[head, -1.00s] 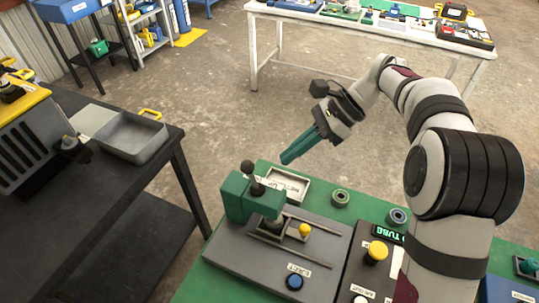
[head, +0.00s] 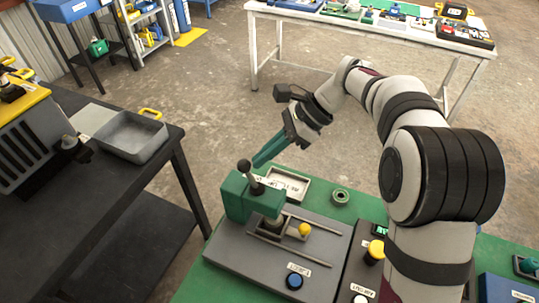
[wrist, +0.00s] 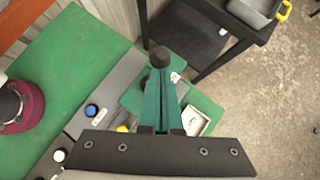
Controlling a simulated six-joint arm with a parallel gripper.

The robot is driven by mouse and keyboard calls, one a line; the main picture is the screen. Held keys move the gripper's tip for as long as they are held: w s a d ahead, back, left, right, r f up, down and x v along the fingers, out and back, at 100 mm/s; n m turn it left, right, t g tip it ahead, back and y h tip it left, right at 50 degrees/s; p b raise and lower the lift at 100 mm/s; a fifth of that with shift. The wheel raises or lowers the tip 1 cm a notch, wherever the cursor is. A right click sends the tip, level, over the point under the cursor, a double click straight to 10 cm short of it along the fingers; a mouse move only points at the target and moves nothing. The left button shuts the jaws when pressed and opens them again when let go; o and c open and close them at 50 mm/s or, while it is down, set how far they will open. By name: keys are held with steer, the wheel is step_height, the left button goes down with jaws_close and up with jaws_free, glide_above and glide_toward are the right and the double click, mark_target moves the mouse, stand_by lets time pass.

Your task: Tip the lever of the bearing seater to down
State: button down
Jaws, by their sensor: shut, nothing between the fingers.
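The bearing seater is a green block (head: 240,196) on a grey plate (head: 262,262). Its lever (head: 254,180) stands up from the block, leaning slightly, and ends in a dark ball knob (head: 244,165). In the wrist view the knob (wrist: 159,56) shows just beyond the fingertips, and the fingers hide the lever's stem. My gripper (head: 258,163) has teal fingers, shut and empty, with the tips close to the knob on its right and far side in the head view. I cannot tell whether they touch. The fingers also show in the wrist view (wrist: 160,70).
A labelled grey tray (head: 287,183) and a ring-shaped bearing (head: 340,196) lie behind the seater on the green bench. A blue button (head: 294,281), a small yellow knob (head: 305,230) and a larger yellow button (head: 376,250) are nearby. A black table (head: 185,165) stands at left.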

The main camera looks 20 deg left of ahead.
steer(key=shift+s+a, duration=0.25)
steer(key=shift+a, duration=0.1)
steer(key=shift+d+f, duration=0.15)
steer(key=shift+d, duration=0.65)
steer(key=w+d+f+v, duration=0.1)
steer(key=v, duration=1.2)
steer(key=s+d+n+t+h, duration=0.1)
steer(key=s+d, duration=0.3)
steer(key=s, duration=0.1)
steer(key=s+d+f+n+t+h, duration=0.1)
steer(key=s+d+f, duration=0.2)
steer(key=s, duration=0.4)
steer(key=s+d+f+n+t+h, duration=0.1)
steer(key=s+d+f+n, duration=0.1)
steer(key=s+d+f, duration=0.2)
steer(key=s+d+f+n+t+h, duration=0.1)
steer(key=s+d+f+n+h, duration=0.1)
steer(key=s, duration=0.9)
steer(key=d+f, duration=0.1)
steer(key=d, duration=0.1)
steer(key=shift+d+f, duration=0.25)
steer(key=shift+d, duration=0.15)
